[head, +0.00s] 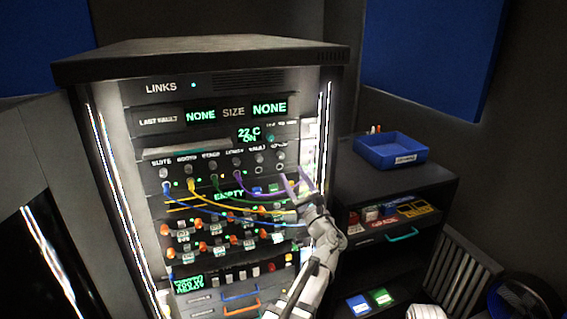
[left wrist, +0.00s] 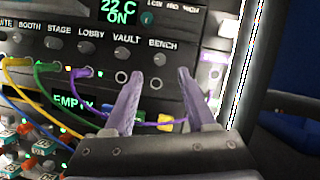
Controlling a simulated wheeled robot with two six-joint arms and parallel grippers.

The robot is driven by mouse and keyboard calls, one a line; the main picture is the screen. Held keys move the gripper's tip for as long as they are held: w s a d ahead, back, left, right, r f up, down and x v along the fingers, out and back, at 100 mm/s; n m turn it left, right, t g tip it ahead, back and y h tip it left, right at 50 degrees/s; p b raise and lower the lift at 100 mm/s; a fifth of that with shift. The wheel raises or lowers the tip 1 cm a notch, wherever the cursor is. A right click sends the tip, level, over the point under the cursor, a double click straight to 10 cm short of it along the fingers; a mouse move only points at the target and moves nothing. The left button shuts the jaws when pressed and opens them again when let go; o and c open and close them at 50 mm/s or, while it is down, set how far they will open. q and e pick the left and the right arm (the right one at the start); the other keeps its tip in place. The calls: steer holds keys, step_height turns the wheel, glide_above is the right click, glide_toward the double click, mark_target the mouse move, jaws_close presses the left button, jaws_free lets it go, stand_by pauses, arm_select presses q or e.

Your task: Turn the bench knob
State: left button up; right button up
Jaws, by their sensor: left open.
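The bench knob (head: 279,157) is a small round grey knob at the right end of the row on the rack's patch panel. In the left wrist view the bench knob (left wrist: 160,60) sits under the label BENCH, just right of the vault knob (left wrist: 121,53). My left gripper (head: 293,177) is open and empty. Its fingertips are just below the bench knob in the head view. In the left wrist view my left gripper (left wrist: 160,75) has one finger on each side of the knob's column, tips slightly below the knob. Contact cannot be told.
The black rack (head: 200,61) carries displays, sockets and several coloured cables. A purple cable (head: 262,193) passes close to my left gripper. A blue tray (head: 392,150) stands on a dark cabinet (head: 440,171) to the right. Open space lies in front of the panel.

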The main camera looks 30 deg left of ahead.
mark_target(282, 156)
arm_select(q)
steer(key=p+x, duration=0.2)
steer(key=x, duration=0.4)
steer(key=shift+w+a+r+p, duration=0.15)
steer(key=shift+w+a+p, duration=0.05)
steer(key=shift+w+p, duration=0.1)
steer(key=shift+w+a+r, duration=0.15)
steer(key=shift+w+a, duration=0.05)
steer(key=shift+a, duration=0.3)
steer(key=shift+c, duration=0.2)
jaws_close()
